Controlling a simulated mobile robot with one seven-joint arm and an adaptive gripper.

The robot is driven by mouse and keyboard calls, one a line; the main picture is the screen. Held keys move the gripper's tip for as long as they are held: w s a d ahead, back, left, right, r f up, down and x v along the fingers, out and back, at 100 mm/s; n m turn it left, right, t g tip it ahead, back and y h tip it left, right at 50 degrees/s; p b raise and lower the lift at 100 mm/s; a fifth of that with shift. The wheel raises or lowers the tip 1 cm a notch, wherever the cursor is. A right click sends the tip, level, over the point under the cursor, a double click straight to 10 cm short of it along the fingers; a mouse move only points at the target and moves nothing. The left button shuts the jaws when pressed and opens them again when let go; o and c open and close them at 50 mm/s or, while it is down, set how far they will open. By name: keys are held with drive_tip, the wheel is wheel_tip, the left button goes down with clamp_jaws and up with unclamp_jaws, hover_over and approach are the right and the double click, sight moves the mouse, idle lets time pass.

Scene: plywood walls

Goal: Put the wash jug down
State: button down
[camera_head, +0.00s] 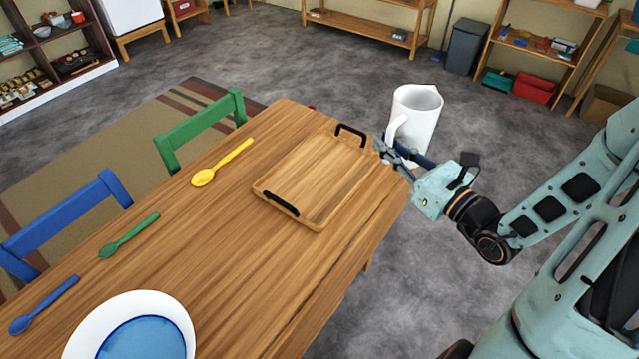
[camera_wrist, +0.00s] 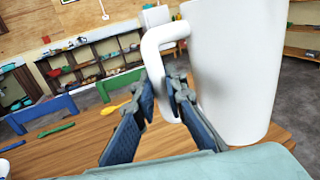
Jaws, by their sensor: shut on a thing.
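The white wash jug (camera_head: 417,112) is upright at the far right corner of the wooden table (camera_head: 225,250). Its handle faces my gripper (camera_head: 385,150), which is shut on it. In the wrist view the jug (camera_wrist: 235,70) fills the right side, and the fingers (camera_wrist: 168,98) close on the lower part of its handle (camera_wrist: 155,62). I cannot tell whether the jug's base touches the table or is slightly above it.
A wooden tray (camera_head: 310,185) with black handles lies left of the jug. Yellow (camera_head: 222,163), green (camera_head: 128,236) and blue (camera_head: 43,305) spoons and a white-rimmed blue plate (camera_head: 185,320) lie further left. Green (camera_head: 200,133) and blue (camera_head: 65,225) chairs stand along the table. Bare tabletop shows between plate and tray.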

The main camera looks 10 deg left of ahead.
drive_tip(key=s+a+f+n+g+y+b, duration=0.35)
drive_tip(key=s+a+b, duration=0.3)
drive_tip(key=b, duration=0.25)
drive_tip(key=s+a+f+n+g+y+b, duration=0.25)
drive_tip(key=s+a+g+b, duration=0.2)
drive_tip(key=a+b, duration=0.45)
drive_tip(key=shift+h, duration=0.4)
drive_tip(key=shift+w+a+f+b, duration=0.9)
drive_tip(key=shift+w+f+b, duration=0.15)
drive_tip(key=shift+w+f, duration=1.05)
drive_tip(key=shift+w+a+f+b, duration=0.9)
drive_tip(key=shift+w+f+b, duration=0.2)
drive_tip(key=shift+w+f, duration=0.95)
drive_tip(key=shift+w+a+f+b, duration=1)
drive_tip(key=shift+w+f, duration=0.9)
drive_tip(key=shift+f, duration=0.35)
drive_tip(key=shift+d+f, duration=0.1)
drive_tip(key=shift+f, duration=0.05)
drive_tip(key=c, duration=2)
unclamp_jaws()
drive_tip(key=shift+o, duration=0.2)
